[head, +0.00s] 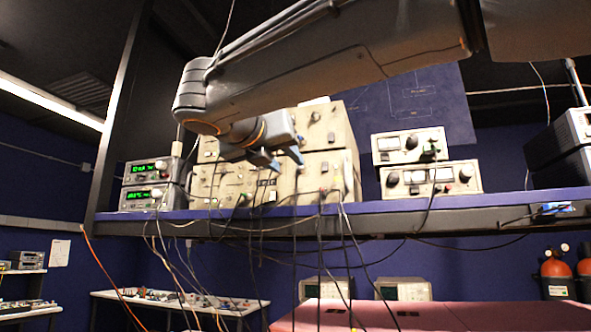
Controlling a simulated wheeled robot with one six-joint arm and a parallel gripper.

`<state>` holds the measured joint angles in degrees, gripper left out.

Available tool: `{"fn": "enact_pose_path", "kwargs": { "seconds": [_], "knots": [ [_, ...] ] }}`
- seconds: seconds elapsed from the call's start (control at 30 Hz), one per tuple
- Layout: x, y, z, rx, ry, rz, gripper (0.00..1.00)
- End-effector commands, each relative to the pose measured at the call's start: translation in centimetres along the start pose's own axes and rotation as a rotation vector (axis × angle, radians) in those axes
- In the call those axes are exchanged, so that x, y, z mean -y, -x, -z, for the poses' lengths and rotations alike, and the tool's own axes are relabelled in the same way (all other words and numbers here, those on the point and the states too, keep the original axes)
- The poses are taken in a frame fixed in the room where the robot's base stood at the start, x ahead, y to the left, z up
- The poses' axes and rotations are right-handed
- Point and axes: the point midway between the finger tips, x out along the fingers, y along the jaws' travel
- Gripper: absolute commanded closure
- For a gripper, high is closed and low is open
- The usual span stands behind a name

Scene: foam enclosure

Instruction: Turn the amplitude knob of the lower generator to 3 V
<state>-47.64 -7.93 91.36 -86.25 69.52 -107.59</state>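Two small stacked units with green displays stand at the left end of the shelf in the head view. The lower generator (146,198) appears to be the bottom one; its display digits are too small to read surely. A knob (157,192) sits at the right of its display, its pointer too small to make out. The upper unit (148,170) rests on top of it. My gripper (284,161) hangs to the right of both units, in front of the large beige instruments. Its two blue-grey fingers are apart with nothing seen between them.
Beige instruments (325,180) with knobs and cables fill the shelf (330,215) right of the generators. Two metered units (432,180) stand farther right. Several cables hang over the shelf's front edge. A dark post (118,120) rises at the shelf's left end.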

Motion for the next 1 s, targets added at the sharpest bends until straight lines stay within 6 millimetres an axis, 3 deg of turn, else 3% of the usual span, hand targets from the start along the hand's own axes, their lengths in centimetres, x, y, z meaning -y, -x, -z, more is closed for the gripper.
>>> {"fn": "enact_pose_path", "kwargs": {
  "seconds": [0.17, 0.6, 1.0],
  "knots": [
    [0.3, -0.7, -1.4, 0.023, 0.024, 0.008, 0.65],
    [0.3, -6.7, -1.3, 0.020, 0.021, 0.006, 0.65],
    [0.3, -7.4, -1.2, 0.021, 0.020, 0.004, 0.67]
  ]
}}
